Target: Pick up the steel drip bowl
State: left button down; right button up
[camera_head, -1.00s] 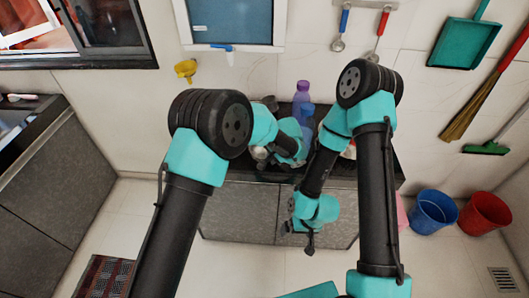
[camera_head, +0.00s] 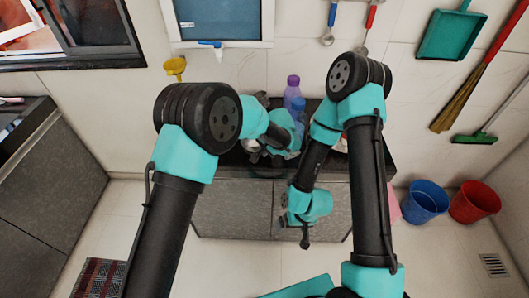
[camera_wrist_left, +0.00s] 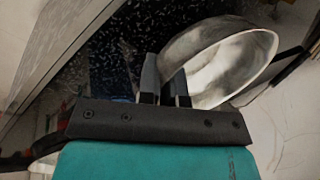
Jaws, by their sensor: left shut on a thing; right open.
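The steel drip bowl (camera_wrist_left: 235,62) shows large in the left wrist view, tilted, with its shiny inside facing right. In the head view it is a small pale patch (camera_head: 250,146) at the counter's left part, mostly hidden by my left arm. My left gripper (camera_wrist_left: 165,80) is shut on the bowl's near side in the wrist view. In the head view my left gripper (camera_head: 259,150) is at the bowl, over the counter. My right gripper (camera_head: 293,231) is open and empty, low in front of the cabinet.
A purple bottle (camera_head: 293,85) and a blue bottle (camera_head: 298,105) stand on the dark counter (camera_head: 380,165) behind the arms. A blue bucket (camera_head: 424,201) and a red bucket (camera_head: 474,201) stand on the floor at right. A yellow cup-like thing (camera_head: 174,66) is by the wall.

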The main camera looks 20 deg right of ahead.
pick_arm(q)
notch_tip(320, 180, up, 8)
jog(key=shift+r, duration=0.2)
dwell(0.5)
